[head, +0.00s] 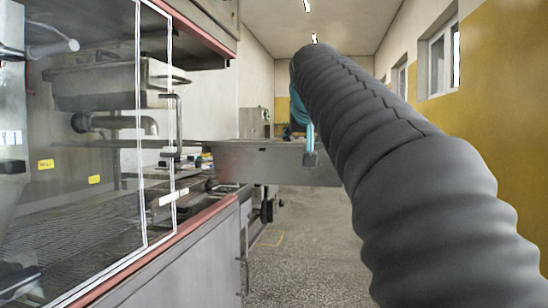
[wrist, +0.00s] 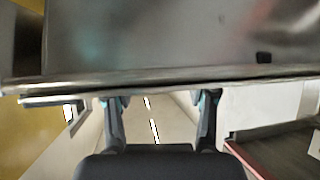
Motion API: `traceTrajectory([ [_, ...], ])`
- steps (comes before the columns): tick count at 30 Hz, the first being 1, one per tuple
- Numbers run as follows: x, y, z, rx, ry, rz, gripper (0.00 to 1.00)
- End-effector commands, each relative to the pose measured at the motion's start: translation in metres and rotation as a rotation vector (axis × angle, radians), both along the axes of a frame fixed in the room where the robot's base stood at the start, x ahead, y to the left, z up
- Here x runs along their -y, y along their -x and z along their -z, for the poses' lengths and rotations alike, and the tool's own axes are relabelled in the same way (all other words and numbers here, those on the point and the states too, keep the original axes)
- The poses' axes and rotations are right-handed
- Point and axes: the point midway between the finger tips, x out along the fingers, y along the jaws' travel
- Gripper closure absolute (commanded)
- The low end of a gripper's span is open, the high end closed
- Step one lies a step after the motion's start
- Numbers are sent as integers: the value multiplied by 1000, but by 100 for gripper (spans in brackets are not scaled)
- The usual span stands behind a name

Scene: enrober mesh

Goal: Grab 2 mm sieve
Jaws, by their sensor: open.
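I cannot make out a 2 mm sieve for certain in either view. My gripper (wrist: 159,97) is open in the wrist view, its two dark fingers well apart with nothing seen gripped between them. The fingertips reach the edge of a broad steel surface (wrist: 160,55) that fills the top of that view; whether they touch it I cannot tell. In the head view my arm covers most of the gripper; a teal part and one finger (head: 311,157) show beside a steel table or trough (head: 262,163).
The enrober's glazed housing (head: 139,110) stands at left, with a wire mesh belt (head: 95,235) inside and a red-edged steel side (head: 195,262). Small items (head: 200,161) lie near the steel table's left end. The speckled floor (head: 305,255) ahead is clear. A yellow-and-white wall (head: 495,100) runs along the right.

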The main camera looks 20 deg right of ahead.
Motion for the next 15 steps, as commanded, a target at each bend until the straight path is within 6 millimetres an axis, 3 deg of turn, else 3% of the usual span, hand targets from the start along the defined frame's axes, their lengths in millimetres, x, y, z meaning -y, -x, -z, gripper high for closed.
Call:
traceTrajectory([
  [6, 9, -22, 13, -1, 0, 0, 44],
  [12, 10, -22, 13, 0, 0, -1, 44],
  [13, 9, -22, 13, 0, 0, -1, 46],
  [15, 9, -22, 13, 0, 0, -1, 64],
])
